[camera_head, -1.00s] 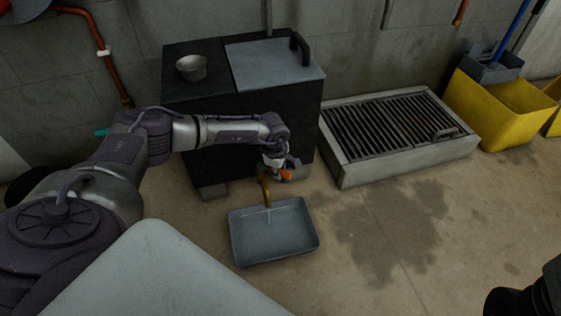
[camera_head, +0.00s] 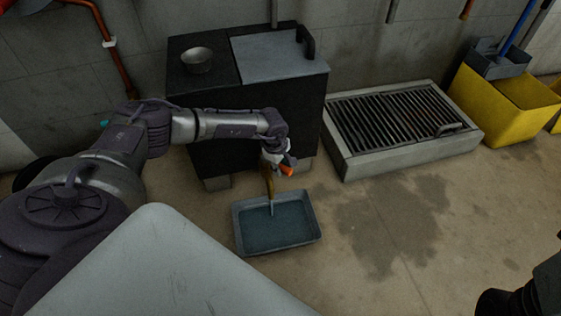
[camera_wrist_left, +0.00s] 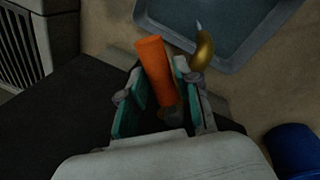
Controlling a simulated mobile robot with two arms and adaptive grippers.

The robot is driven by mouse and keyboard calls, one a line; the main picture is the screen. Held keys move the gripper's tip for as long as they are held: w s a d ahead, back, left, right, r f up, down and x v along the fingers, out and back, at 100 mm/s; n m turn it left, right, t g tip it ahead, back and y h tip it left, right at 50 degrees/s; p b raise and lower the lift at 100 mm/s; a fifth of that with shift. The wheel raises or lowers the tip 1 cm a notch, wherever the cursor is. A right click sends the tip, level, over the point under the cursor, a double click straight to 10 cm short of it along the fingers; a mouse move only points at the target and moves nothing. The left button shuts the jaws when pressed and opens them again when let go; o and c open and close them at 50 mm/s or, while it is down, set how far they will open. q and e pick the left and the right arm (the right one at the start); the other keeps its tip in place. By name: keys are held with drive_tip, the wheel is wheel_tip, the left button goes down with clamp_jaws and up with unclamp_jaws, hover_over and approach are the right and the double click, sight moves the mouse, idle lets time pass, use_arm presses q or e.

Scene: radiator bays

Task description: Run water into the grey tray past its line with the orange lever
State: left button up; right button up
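The grey tray (camera_head: 281,248) lies on the floor below the brass spout (camera_head: 268,184). Bluish water (camera_head: 285,225) covers its bottom, and a thin pale stream falls from the spout into it. The tray also shows at the top of the left wrist view (camera_wrist_left: 240,62), with the spout (camera_wrist_left: 203,50). In the head view the lever's orange end (camera_head: 287,170) shows past the gripper (camera_head: 278,163). I cannot make out the tray's line. My right gripper is not in view.
A dark cabinet (camera_head: 240,115) with a metal cup (camera_head: 197,61) on top stands behind the spout. A low grated block (camera_head: 405,122) and yellow bins (camera_head: 505,110) stand to the right. The floor right of the tray is clear, with a dark damp patch (camera_head: 385,220).

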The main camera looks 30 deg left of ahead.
use_arm(q)
drive_tip(key=shift+o, duration=1)
wheel_tip(320, 180, up, 12)
drive_tip(key=s, duration=0.2)
drive_tip(key=shift+s, duration=0.15)
drive_tip(key=shift+f, duration=0.15)
